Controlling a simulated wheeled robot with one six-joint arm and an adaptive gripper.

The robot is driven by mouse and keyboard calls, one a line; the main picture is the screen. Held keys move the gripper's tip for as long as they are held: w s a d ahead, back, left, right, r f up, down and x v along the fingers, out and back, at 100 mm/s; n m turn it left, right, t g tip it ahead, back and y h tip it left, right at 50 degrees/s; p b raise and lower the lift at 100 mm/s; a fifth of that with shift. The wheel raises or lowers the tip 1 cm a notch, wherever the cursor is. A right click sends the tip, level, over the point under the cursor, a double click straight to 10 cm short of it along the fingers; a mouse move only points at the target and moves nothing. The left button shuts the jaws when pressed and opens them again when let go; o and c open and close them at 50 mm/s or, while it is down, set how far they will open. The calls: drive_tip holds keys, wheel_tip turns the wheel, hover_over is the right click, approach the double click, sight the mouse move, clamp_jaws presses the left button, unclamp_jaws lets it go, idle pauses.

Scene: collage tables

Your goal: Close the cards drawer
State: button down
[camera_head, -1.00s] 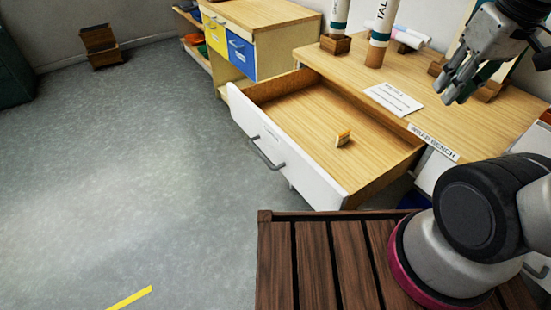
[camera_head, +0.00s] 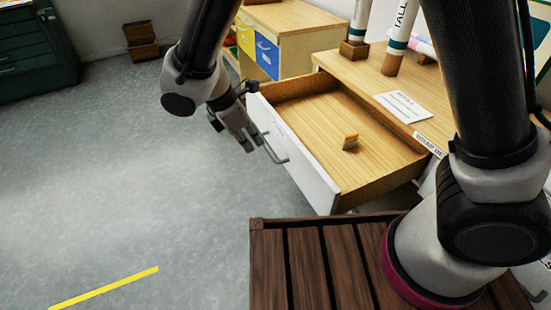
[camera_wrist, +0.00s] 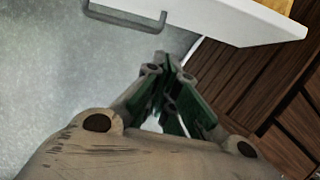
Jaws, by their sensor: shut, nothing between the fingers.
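The cards drawer (camera_head: 292,146), with a white front and a grey bar handle, stands pulled well out of the wooden bench. My gripper (camera_head: 246,142) is shut and empty, just in front of the drawer's white front, to the left of the handle (camera_head: 271,151). In the wrist view the gripper's fingertips (camera_wrist: 168,62) are close together, below the white drawer front (camera_wrist: 215,18) and its handle (camera_wrist: 135,18). Whether the fingers touch the front cannot be told.
The bench top (camera_head: 385,85) holds a paper card (camera_head: 402,106) and upright tubes. A cabinet with yellow and blue drawers (camera_head: 267,55) stands behind. My dark slatted deck is at the bottom. The grey floor (camera_head: 130,190) left of the drawer is clear.

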sight(274, 159)
drive_tip(key=x, duration=0.3)
drive_tip(key=d+x, duration=0.1)
drive_tip(key=x, duration=0.3)
drive_tip(key=d+x, duration=0.1)
drive_tip(key=x, duration=0.3)
drive_tip(key=shift+w+r, duration=0.3)
drive_tip(key=shift+r, duration=0.15)
drive_tip(key=shift+w+d, duration=0.35)
drive_tip(key=shift+d, duration=0.35)
drive_tip(key=shift+d, duration=0.1)
